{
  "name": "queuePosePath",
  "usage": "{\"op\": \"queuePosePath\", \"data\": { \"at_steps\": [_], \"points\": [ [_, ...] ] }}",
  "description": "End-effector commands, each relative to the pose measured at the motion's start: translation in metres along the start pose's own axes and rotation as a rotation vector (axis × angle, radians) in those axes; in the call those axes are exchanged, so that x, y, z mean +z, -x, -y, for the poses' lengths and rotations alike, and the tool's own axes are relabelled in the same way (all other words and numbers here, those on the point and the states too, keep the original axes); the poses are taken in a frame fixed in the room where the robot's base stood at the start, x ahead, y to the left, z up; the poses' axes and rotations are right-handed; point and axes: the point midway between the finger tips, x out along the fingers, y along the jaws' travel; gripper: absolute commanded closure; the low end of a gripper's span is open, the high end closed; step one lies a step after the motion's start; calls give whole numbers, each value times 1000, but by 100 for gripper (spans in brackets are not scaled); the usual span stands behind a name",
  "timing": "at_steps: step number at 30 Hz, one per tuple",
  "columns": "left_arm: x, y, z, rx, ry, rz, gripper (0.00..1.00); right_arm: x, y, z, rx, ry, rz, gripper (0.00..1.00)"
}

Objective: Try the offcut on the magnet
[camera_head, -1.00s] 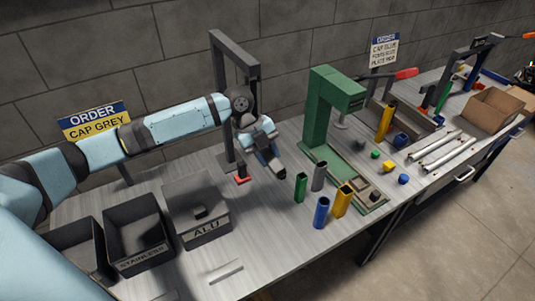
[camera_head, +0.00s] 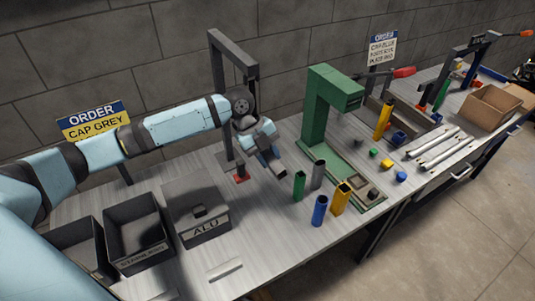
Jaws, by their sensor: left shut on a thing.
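My left gripper (camera_head: 279,170) hangs above the bench, in front and to the right of the dark upright frame (camera_head: 218,72). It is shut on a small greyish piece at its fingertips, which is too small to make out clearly. A red block (camera_head: 242,174) sits low at the foot of the frame, to the left of the gripper and apart from it; I cannot tell whether it is the magnet. A pale metal strip (camera_head: 224,269) lies flat at the bench's front. My right gripper is not in view.
Several upright coloured tubes, including a green one (camera_head: 299,187), stand close right of the gripper, before a green press (camera_head: 318,110).

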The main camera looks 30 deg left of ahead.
Motion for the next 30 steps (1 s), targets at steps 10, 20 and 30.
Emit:
{"op": "queuePosePath", "data": {
  "at_steps": [10, 20, 30],
  "points": [
    [0, 0, 0, 0, 0, 0, 95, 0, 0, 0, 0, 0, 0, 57],
    [-2, 0, 0, 0, 0, 0, 95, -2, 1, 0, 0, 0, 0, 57],
    [-7, -2, 0, 0, -1, 0, 95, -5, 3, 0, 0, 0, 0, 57]
  ]
}}
